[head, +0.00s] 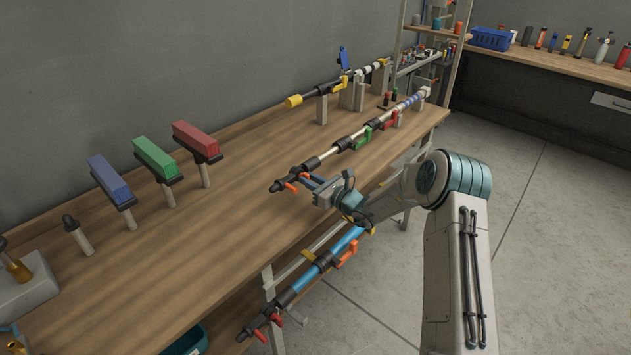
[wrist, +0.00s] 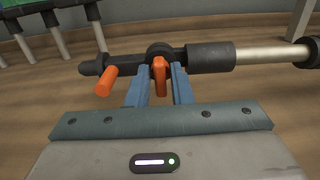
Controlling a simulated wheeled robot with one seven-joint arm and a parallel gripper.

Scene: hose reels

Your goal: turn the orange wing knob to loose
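The orange wing knob (wrist: 160,76) stands upright in the wrist view, on a dark round collar of the hose nozzle (wrist: 215,57). My gripper (wrist: 161,72) reaches in with one blue finger on each side of the knob. Narrow gaps seem to show between the knob and both fingers, so it looks open around the knob, not clamped. A second orange piece, a stubby handle (wrist: 106,81), sticks out to the left, outside the fingers. In the head view my gripper (head: 312,183) is at the near end of the nozzle (head: 311,164), and the knob is small there.
Green (head: 362,138) and red (head: 389,121) levers sit farther along the same pole. Blue (head: 110,182), green (head: 155,157) and red (head: 195,140) blocks stand on posts to the left. A blue pole (head: 318,265) with orange handles hangs below the bench edge. The bench between is clear.

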